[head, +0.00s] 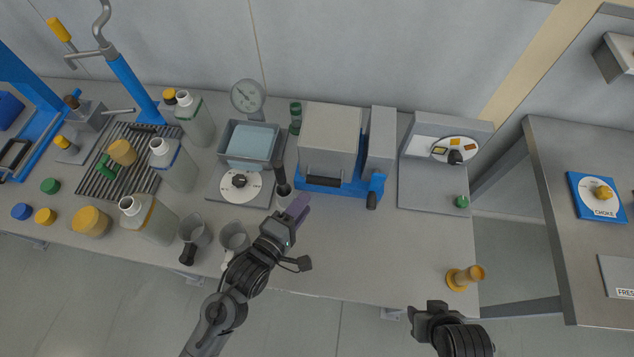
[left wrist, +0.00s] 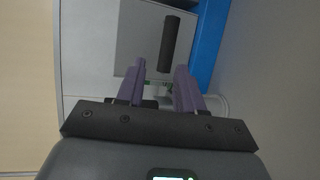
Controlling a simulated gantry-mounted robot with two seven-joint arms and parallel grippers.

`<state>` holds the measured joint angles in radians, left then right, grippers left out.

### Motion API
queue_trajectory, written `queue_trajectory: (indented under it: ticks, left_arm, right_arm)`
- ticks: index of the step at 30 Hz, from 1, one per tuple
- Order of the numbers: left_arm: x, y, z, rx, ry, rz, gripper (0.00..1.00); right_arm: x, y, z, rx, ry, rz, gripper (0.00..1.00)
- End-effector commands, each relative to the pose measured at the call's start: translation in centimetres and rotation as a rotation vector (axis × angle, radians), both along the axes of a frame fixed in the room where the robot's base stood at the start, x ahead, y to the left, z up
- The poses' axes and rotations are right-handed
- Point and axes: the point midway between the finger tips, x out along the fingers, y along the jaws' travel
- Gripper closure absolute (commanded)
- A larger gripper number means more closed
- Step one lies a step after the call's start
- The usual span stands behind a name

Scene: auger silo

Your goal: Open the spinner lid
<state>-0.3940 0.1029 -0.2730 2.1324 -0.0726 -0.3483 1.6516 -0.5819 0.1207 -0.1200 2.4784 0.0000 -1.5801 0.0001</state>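The spinner is a blue-based machine with a grey box-shaped lid (head: 331,128), which appears shut. A dark bar handle (head: 323,181) is on the lid's front. My left gripper (head: 299,205) has purple fingers and is just in front of the spinner, to the left of and below the handle in the head view. In the left wrist view, its fingers (left wrist: 160,68) are apart with nothing between them. The dark handle (left wrist: 171,43) shows beyond the fingertips against the grey lid (left wrist: 140,35). My right gripper (head: 427,308) is at the table's front edge, its fingers unclear.
A hot plate (head: 240,185) with a dial and a tray stands left of the spinner. A dark-handled tool (head: 281,178) stands close to my left gripper. Jugs (head: 234,237) and bottles (head: 150,219) are further left. The bench right of the gripper (head: 370,255) is clear.

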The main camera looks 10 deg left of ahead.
Motion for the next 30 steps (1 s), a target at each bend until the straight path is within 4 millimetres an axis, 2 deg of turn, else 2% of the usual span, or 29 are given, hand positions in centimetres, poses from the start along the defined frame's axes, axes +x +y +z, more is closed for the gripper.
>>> queue_trajectory:
  ticks: [1, 3, 10, 24, 30]
  left_arm:
    - [0.1, 0.0, -1.1, -0.001, -0.005, 0.0, 0.63]
    - [0.3, 0.0, -1.4, 0.0, -0.009, 0.0, 0.63]
    - [1.6, -0.4, -1.7, 0.0, -0.015, 0.0, 0.63]
    - [8.2, -2.9, -3.0, 0.001, -0.014, 0.001, 0.63]
    - [9.8, -3.6, -3.3, 0.001, -0.013, 0.0, 0.63]
  right_arm:
    - [0.0, -0.1, -1.3, -0.003, 0.0, 0.002, 0.57]
    - [-0.1, -0.1, -1.8, -0.005, 0.001, 0.004, 0.57]
    - [-0.1, -0.1, -2.2, -0.006, 0.0, 0.004, 0.57]
    - [0.1, 0.1, -3.0, 0.004, -0.005, -0.002, 0.57]
    - [0.1, 0.2, -3.2, 0.006, -0.004, -0.003, 0.57]
